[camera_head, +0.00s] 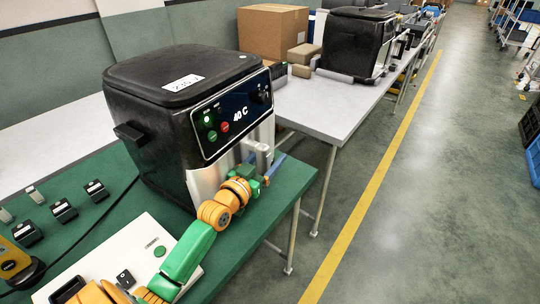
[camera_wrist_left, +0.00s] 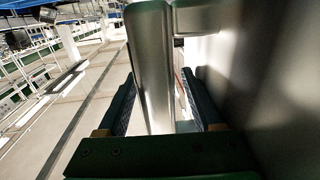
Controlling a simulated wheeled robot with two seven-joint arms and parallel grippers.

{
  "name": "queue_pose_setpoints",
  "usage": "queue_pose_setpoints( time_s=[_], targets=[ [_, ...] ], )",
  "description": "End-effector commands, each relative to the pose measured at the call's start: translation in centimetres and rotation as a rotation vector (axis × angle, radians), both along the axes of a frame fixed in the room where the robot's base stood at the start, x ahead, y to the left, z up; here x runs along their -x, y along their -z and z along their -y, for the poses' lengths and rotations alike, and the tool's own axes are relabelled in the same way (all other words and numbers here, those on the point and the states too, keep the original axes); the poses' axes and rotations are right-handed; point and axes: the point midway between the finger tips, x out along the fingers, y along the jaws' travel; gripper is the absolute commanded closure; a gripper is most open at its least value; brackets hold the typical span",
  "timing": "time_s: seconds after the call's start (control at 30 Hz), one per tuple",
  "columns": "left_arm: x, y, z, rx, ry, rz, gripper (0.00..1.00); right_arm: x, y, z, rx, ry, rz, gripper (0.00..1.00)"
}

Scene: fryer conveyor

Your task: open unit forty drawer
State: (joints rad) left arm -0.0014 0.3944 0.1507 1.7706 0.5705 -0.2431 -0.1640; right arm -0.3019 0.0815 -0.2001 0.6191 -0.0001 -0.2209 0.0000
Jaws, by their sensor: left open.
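The unit with 40 C on its panel is a black air fryer (camera_head: 190,95) on a green table. Its silver drawer front (camera_head: 203,184) looks closed, with an upright metal handle (camera_head: 263,156) sticking out of it. My left gripper (camera_head: 272,170) is at the handle, in front of the drawer. In the left wrist view the handle (camera_wrist_left: 150,65) stands between my two open fingers, with a gap visible on at least the right side. Part of the drawer front is hidden behind my left arm. My right gripper is not in view.
The green table (camera_head: 305,178) ends just right of the fryer. A white panel (camera_head: 140,245) and several small black devices lie at left. A grey table (camera_head: 340,110) behind carries another black fryer (camera_head: 355,45) and a cardboard box (camera_head: 272,30).

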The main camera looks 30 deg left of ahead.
Motion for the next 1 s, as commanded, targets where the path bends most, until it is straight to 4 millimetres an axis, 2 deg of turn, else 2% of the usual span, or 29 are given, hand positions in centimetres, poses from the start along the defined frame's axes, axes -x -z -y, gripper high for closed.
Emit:
queue_pose_setpoints(
  time_s=[0.3, 0.37, 0.57, 1.0],
  targets=[
    [-0.51, 0.02, 0.03, 0.000, 0.001, -0.001, 0.32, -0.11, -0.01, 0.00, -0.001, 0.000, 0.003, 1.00],
    [-0.50, 0.02, 0.03, 0.000, 0.001, -0.001, 0.46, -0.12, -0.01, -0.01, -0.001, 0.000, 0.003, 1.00],
    [-0.49, 0.02, 0.02, 0.000, 0.001, -0.001, 1.00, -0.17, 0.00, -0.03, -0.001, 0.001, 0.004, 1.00],
    [-0.49, 0.01, 0.01, 0.000, 0.001, -0.001, 1.00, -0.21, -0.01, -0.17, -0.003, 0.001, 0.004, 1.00]
  ],
)
